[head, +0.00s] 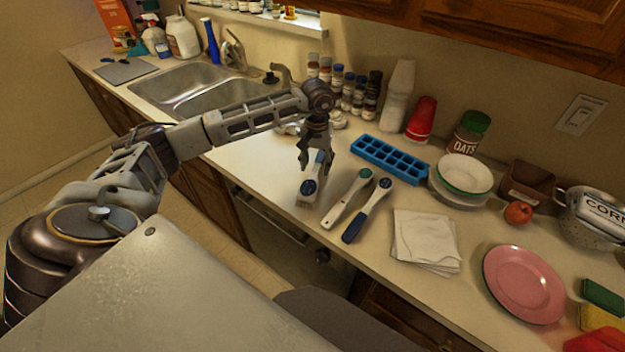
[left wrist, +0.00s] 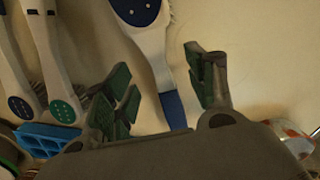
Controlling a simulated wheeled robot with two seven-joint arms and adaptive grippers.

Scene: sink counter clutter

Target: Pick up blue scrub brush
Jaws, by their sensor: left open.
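The blue scrub brush (head: 309,190) lies on the counter, with a white body, a dark blue patch on its head, bristles at the near end and a blue handle end. My left gripper (head: 316,172) is open over its handle, pointing down. In the left wrist view the brush (left wrist: 150,40) runs between the open fingers of the left gripper (left wrist: 163,88), with its blue handle end between them and neither finger clearly touching it. The fingers partly hide the handle in the head view. My right gripper is not in view.
A green-marked brush (head: 347,199) and a blue-handled brush (head: 367,211) lie just right of it. A blue ice tray (head: 390,159), white napkins (head: 425,240) and a pink plate (head: 523,284) lie farther right. Spice jars (head: 348,92) stand behind; the sink (head: 190,85) is left.

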